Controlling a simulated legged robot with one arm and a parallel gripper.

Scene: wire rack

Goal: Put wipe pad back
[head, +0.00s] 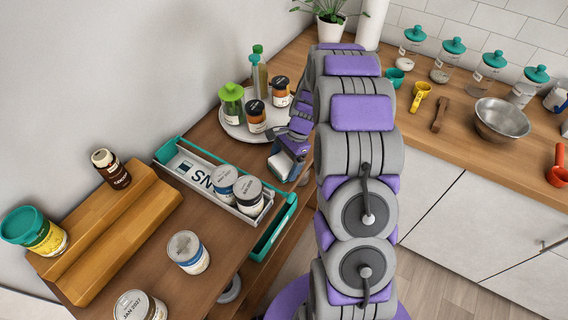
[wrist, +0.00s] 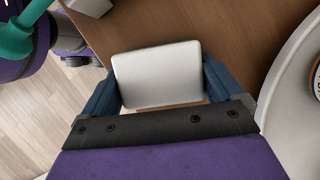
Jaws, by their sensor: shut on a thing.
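The wipe pad (wrist: 158,75) is a pale, flat, rounded rectangle in the wrist view. My gripper (wrist: 160,88) is shut on it, with a blue finger at each side. In the head view my gripper (head: 284,163) is by the right end of the counter section, between the teal-edged tray and the round tray, with the pad's white edge (head: 282,168) showing below it. The pad is over the brown wooden surface (wrist: 150,30); I cannot tell whether it touches the wood.
A teal-edged tray (head: 168,150) holds jars (head: 248,194). A round white tray (head: 232,129) with bottles and jars stands behind my gripper. A stepped wooden stand (head: 100,235) is at the left. Loose jars (head: 188,252) stand in front. A steel bowl (head: 502,120) sits on the right counter.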

